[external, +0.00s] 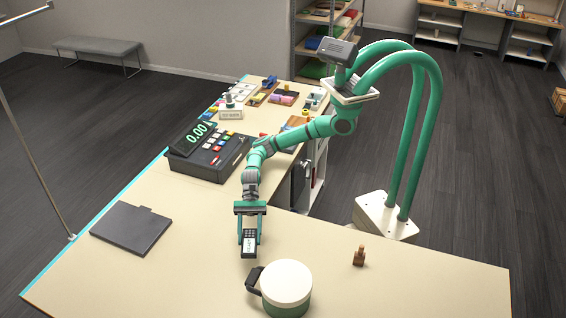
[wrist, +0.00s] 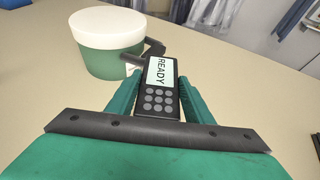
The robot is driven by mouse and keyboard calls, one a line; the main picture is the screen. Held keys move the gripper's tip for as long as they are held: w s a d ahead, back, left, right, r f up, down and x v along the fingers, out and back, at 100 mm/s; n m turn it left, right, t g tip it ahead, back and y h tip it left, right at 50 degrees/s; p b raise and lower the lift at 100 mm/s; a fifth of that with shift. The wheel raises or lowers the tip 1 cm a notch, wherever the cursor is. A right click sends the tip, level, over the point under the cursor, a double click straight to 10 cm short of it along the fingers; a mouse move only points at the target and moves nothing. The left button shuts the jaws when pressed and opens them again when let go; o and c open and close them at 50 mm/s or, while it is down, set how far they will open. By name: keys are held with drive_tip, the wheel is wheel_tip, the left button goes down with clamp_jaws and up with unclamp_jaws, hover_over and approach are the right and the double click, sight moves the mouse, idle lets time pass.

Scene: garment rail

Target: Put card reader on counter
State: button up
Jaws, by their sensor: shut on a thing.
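The card reader (external: 249,243) is a small dark handset with a keypad and a lit screen. In the wrist view the card reader (wrist: 160,85) shows "READY" on its screen. My gripper (external: 249,238) is shut on it, with a green finger on each side; the fingers also show in the wrist view (wrist: 155,95). The card reader is over the near part of the beige counter (external: 190,250). I cannot tell whether its lower end touches the counter top.
A green tub with a white lid (external: 287,283) and a dark handle stands just in front, close to the card reader. A dark flat pad (external: 131,228) lies left, a small brown bottle-like item (external: 359,256) right. A cash register (external: 208,152) stands behind. Counter between pad and gripper is clear.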

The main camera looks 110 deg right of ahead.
drive_tip(key=s+d+r, duration=0.3)
drive_tip(key=s+d, duration=0.1)
drive_tip(key=s, duration=0.3)
drive_tip(key=w+d+r+m+t+h, duration=0.25)
drive_tip(key=d+r, duration=0.35)
drive_tip(key=d, duration=0.4)
drive_tip(key=w+d+r+m+t+h, duration=0.2)
drive_tip(key=w+d+r+m+t, duration=0.15)
drive_tip(key=d+r, duration=0.45)
drive_tip(key=s+d+r+m+t+h, duration=0.1)
drive_tip(key=s+d+r+m+h, duration=0.25)
drive_tip(key=d+r, duration=0.4)
drive_tip(key=s+d+r+m+t+h, duration=0.2)
drive_tip(key=d+r+m+h, duration=0.25)
drive_tip(key=d, duration=0.55)
drive_tip(key=a, duration=0.6)
drive_tip(key=shift+w+r, duration=0.15)
drive_tip(key=shift+w, duration=0.05)
drive_tip(key=shift+a+g, duration=0.15)
drive_tip(key=shift+g, duration=0.15)
